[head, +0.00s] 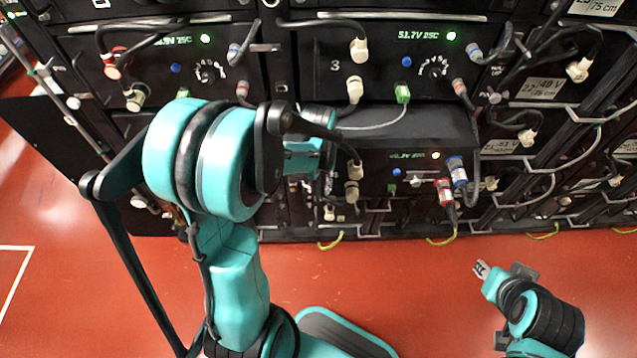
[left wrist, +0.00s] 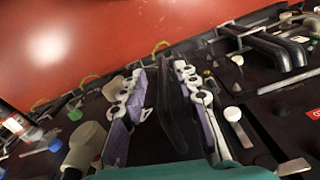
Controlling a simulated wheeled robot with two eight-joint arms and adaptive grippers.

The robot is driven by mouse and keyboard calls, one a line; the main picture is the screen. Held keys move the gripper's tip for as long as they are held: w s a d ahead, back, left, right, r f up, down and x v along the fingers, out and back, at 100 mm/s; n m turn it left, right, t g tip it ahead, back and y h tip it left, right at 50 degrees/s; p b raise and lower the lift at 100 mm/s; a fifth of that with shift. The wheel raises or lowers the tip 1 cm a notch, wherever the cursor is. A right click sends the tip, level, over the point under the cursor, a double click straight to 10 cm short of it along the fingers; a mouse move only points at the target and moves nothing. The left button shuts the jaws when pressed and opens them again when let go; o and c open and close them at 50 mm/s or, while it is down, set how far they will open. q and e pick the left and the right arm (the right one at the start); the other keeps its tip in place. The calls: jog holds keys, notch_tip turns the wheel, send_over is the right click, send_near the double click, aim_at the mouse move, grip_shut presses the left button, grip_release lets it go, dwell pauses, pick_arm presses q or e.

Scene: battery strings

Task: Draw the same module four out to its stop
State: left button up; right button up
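The lower middle module (head: 410,163) has an orange light and a dim green readout. Its dark top surface (head: 405,122) shows, so it stands forward of the module marked 3 (head: 380,70) above it. I see no number on it; my left arm covers its left side. My left gripper (head: 318,150) is at that side, its fingers mostly hidden. In the left wrist view its fingers (left wrist: 165,105) are apart, on either side of a black handle bar (left wrist: 176,108); a gap shows on the left, and contact is unclear. My right gripper (head: 482,270) is over the floor, away from the rack.
A red plug (head: 445,191) and a blue plug (head: 457,171) with cables sit on the lower module's right. Pale plugs (head: 353,170) are at its left. A grey cable runs from a green plug (head: 403,93) above. Red floor (head: 400,285) in front is clear.

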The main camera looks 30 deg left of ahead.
pick_arm(q)
notch_tip(320, 180, up, 12)
dwell(0.5)
jog(key=shift+d, duration=0.1)
jog(key=s+d+r+m+t, duration=0.1)
jog(key=s+d+m+t, duration=0.3)
jog(key=s+d+t, duration=0.3)
jog(key=shift+s+d, duration=0.9)
jog(key=shift+d, duration=0.15)
dwell(0.5)
